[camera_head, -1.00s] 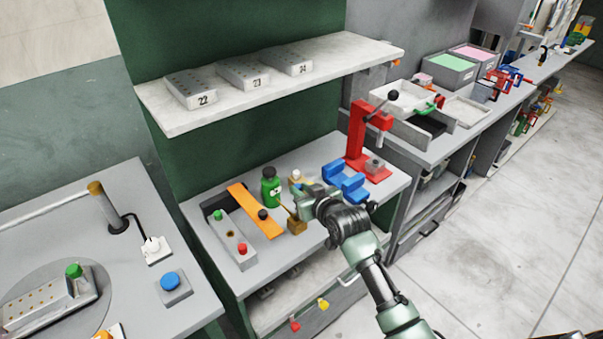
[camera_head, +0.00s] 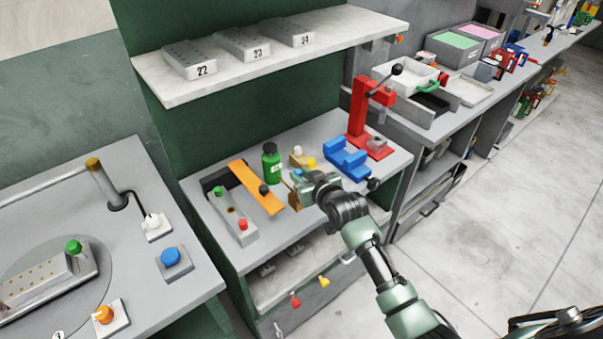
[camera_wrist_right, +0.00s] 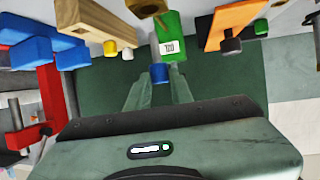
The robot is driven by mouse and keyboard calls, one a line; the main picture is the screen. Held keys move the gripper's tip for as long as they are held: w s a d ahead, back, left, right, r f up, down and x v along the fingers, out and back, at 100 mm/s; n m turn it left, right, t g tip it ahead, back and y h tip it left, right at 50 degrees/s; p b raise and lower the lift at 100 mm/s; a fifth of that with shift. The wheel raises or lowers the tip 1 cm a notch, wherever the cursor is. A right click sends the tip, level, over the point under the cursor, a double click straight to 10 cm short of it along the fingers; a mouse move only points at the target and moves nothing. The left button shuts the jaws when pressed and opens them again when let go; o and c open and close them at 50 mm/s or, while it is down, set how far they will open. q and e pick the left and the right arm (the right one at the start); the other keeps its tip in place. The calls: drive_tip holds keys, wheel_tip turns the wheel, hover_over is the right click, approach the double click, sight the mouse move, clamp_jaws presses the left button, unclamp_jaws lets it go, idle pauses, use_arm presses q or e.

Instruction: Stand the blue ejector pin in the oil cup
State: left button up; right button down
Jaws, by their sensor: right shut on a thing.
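My right gripper (camera_head: 299,188) is shut on the blue ejector pin (camera_wrist_right: 159,73); the pin's blue end shows between the fingers in the right wrist view. In the head view the gripper hides most of the pin. The oil cup appears to be the brass-coloured piece (camera_head: 294,202) on the bench, just below and partly behind the gripper. It shows at the top edge of the right wrist view (camera_wrist_right: 146,8). I cannot tell whether pin and cup touch. My left gripper is not in view.
A green bottle (camera_head: 271,165) stands close left of the gripper. A wooden block (camera_wrist_right: 92,22) with white and yellow pins is behind it. A blue fixture (camera_head: 346,160) and red press (camera_head: 358,118) stand right. An orange strip (camera_head: 255,187) and grey block (camera_head: 236,222) lie left.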

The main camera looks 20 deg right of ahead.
drive_tip(key=shift+f+b, duration=0.4)
drive_tip(key=shift+f, duration=0.55)
drive_tip(key=shift+p, duration=0.75)
idle(0.9)
drive_tip(key=shift+f+b, duration=1.5)
drive_tip(key=shift+f, duration=0.7)
drive_tip(key=c, duration=1.2)
unclamp_jaws()
drive_tip(key=shift+o, duration=0.2)
drive_tip(key=b+v, duration=0.1)
drive_tip(key=v, duration=0.7)
drive_tip(key=shift+f, duration=0.15)
